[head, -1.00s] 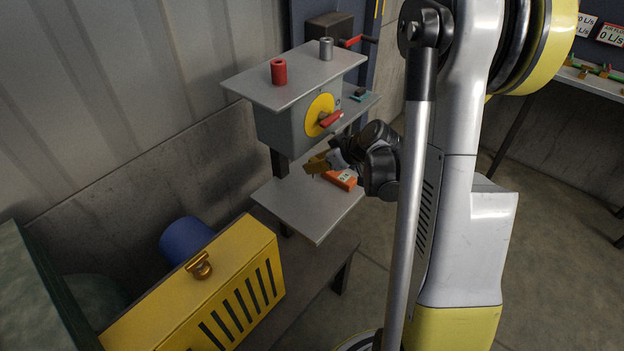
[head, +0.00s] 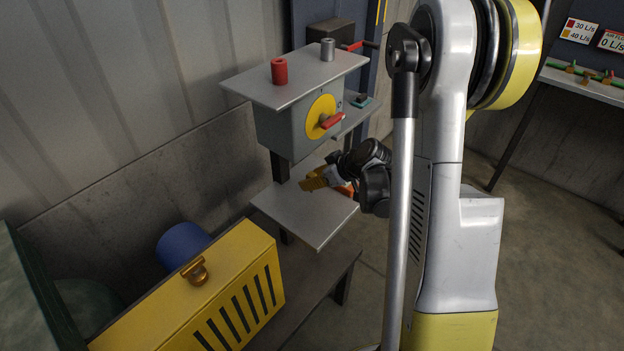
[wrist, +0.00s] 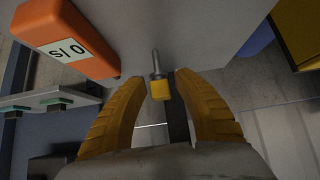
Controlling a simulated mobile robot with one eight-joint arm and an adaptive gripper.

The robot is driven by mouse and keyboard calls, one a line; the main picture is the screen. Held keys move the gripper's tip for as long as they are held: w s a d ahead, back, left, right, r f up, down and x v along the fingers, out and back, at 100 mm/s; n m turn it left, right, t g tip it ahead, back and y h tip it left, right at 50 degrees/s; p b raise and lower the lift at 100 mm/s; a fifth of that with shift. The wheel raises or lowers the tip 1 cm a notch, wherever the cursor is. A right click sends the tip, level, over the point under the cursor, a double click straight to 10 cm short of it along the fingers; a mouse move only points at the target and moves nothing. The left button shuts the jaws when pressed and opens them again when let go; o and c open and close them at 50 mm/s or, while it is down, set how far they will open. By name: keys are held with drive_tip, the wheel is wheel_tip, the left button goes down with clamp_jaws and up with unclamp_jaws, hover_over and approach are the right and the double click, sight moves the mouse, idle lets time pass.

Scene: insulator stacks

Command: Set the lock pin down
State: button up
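The lock pin (wrist: 159,88) has a thin grey metal shaft and a yellow head; it shows in the wrist view over the grey lower shelf (wrist: 200,42). Its head is between the fingertips of my gripper (wrist: 161,77), with narrow gaps visible on both sides, so the gripper looks open around it. Whether the pin touches the shelf I cannot tell. In the head view, my gripper (head: 313,182) is low over the lower shelf (head: 290,212), and the pin cannot be made out there.
An orange labelled device (wrist: 68,38) lies on the shelf beside my gripper. Above stands a grey box with a red-handled yellow switch (head: 322,116). Red (head: 279,71) and grey (head: 327,49) cylinders stand on its top. A yellow slotted box (head: 215,290) is at the front left.

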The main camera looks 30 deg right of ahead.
drive_tip(key=shift+r, duration=0.15)
drive_tip(key=shift+s+r+p, duration=0.15)
drive_tip(key=shift+r+p, duration=0.15)
drive_tip(key=shift+p, duration=0.05)
drive_tip(key=p+v, duration=0.4)
drive_tip(key=v, duration=0.7)
drive_tip(key=s+a+r+m+h, duration=0.1)
drive_tip(key=s+a+r+m, duration=0.1)
drive_tip(key=s+a+r, duration=0.4)
drive_tip(key=s+a+r+m+g+h, duration=0.1)
drive_tip(key=s+a+r, duration=0.5)
drive_tip(key=a, duration=0.7)
drive_tip(key=shift+s+r+m+h, duration=0.25)
drive_tip(key=shift+s+m+h, duration=0.3)
drive_tip(key=shift+s, duration=0.55)
